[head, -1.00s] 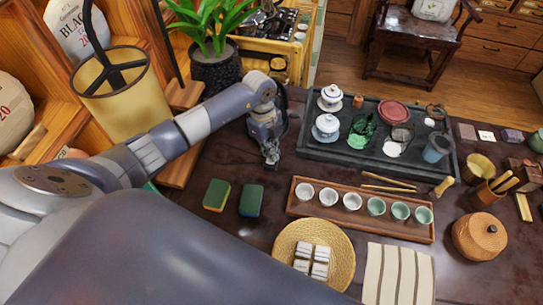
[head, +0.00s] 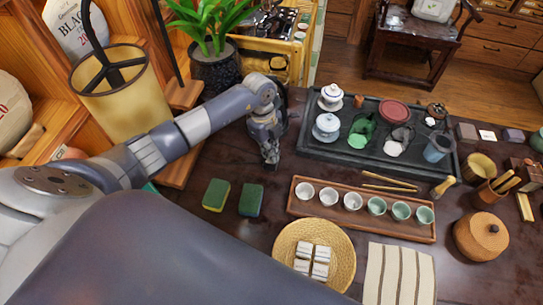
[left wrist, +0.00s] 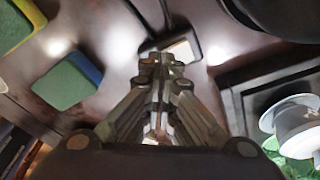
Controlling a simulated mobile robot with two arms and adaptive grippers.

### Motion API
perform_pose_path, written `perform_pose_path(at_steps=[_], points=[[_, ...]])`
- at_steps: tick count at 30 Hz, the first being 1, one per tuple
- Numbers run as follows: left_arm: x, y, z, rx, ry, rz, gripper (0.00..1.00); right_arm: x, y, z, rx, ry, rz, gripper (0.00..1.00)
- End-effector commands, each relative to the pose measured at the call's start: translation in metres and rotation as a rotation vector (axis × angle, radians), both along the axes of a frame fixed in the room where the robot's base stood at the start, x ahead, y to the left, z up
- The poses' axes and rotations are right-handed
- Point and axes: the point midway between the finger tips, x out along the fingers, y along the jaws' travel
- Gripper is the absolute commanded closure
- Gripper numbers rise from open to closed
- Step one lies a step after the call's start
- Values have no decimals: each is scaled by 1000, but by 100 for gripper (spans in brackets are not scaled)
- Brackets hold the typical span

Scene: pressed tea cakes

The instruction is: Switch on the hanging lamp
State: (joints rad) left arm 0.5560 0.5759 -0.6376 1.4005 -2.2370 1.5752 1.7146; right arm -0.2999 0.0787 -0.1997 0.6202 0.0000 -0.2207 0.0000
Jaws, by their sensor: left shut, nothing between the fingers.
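The hanging lamp (head: 128,100) has a tan drum shade on a dark curved holder at the left of the head view. I cannot tell whether it is lit. My left gripper (head: 271,157) points down at the dark table, to the right of the lamp. In the left wrist view the left gripper (left wrist: 161,60) has its fingers together with nothing between them. A small light plate with a dark rim (left wrist: 183,50) shows just beyond the fingertips, partly hidden by them; I cannot tell whether they touch it. My right gripper is not in view.
A potted plant (head: 215,72) stands behind.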

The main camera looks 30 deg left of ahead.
Motion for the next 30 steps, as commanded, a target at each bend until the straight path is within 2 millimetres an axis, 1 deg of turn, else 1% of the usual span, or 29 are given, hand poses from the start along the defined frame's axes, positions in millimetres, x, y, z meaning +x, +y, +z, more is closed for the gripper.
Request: perform_pose_path(at_steps=[24, 30], points=[[-1, 0, -14, 1, 2, 0, 100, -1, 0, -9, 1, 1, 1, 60], [-1, 0, -8, 1, 4, -1, 100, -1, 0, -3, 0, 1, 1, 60]])
